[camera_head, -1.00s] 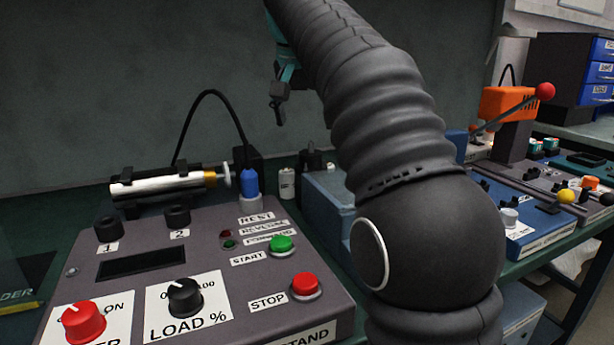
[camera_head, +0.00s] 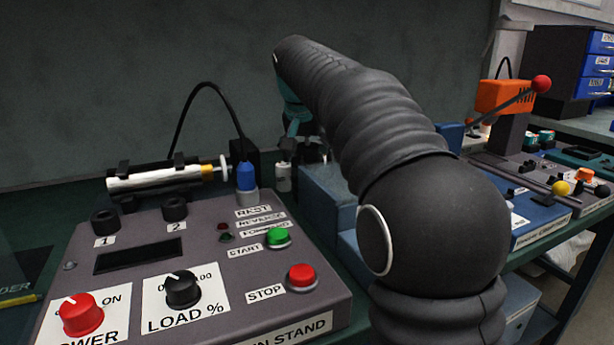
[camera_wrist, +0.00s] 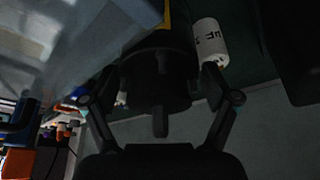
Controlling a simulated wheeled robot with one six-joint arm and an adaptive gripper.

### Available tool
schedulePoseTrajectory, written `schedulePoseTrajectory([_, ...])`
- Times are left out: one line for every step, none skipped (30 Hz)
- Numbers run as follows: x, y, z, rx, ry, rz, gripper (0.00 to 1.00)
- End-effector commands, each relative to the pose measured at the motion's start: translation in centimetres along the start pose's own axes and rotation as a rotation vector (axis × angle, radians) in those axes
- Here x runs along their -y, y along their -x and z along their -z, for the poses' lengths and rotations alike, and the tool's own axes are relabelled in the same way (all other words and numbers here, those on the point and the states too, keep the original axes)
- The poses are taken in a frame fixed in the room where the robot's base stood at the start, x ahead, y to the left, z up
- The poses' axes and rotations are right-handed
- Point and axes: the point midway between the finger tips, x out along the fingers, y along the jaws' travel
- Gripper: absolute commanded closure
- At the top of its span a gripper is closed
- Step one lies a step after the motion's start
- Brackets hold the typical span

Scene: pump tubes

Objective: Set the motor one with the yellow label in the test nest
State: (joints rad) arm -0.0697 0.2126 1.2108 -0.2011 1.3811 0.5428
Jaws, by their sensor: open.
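A black, round motor-like part (camera_wrist: 158,65) with a short shaft fills the middle of the wrist view. A yellow patch (camera_wrist: 178,12) shows at its upper edge; the rest of that label is out of view. My gripper (camera_wrist: 160,88) is open, with one finger on each side of this part; I cannot tell whether they touch it. In the head view my gripper (camera_head: 288,148) is low at the back of the bench, beside a dark part (camera_head: 314,152) mostly hidden by my arm. I cannot make out the test nest for certain.
A small white bottle (camera_head: 284,182) stands close to my gripper; a white printed cylinder (camera_wrist: 210,42) shows by the right finger. Blue boxes (camera_head: 325,195) stand right of the gripper.

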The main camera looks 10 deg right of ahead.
Motion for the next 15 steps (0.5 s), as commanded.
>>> schedulePoseTrajectory([-0.03, -0.46, -0.01, 0.001, 0.0, 0.0, 0.13])
schedulePoseTrajectory([-0.04, -0.64, -0.01, 0.0, 0.0, 0.0, 0.13])
schedulePoseTrajectory([-0.04, -0.81, 0.0, 0.0, -0.001, 0.0, 0.13])
schedulePoseTrajectory([-0.04, -0.89, 0.0, 0.0, -0.001, 0.0, 0.13])
schedulePoseTrajectory([-0.03, -0.94, 0.01, 0.0, -0.001, 0.0, 0.13])
schedulePoseTrajectory([-0.03, -0.96, 0.01, -0.001, -0.001, 0.0, 0.13])
schedulePoseTrajectory([-0.03, -0.96, 0.01, -0.001, 0.0, 0.0, 0.13])
schedulePoseTrajectory([-0.02, -0.95, 0.01, -0.001, 0.0, 0.0, 0.13])
schedulePoseTrajectory([-0.02, -0.95, 0.01, -0.001, 0.0, 0.0, 0.13])
schedulePoseTrajectory([-0.02, -0.94, 0.01, -0.001, 0.0, 0.0, 0.13])
schedulePoseTrajectory([-0.02, -0.94, 0.01, -0.001, 0.0, 0.0, 0.16])
schedulePoseTrajectory([-0.02, -0.94, 0.0, -0.001, 0.0, 0.0, 0.26])
schedulePoseTrajectory([-0.02, -0.93, 0.0, -0.001, 0.0, 0.0, 0.33])
schedulePoseTrajectory([-0.02, -0.93, 0.0, -0.001, 0.0, 0.0, 0.41])
schedulePoseTrajectory([-0.02, -0.93, 0.0, -0.001, 0.0, 0.0, 0.51])
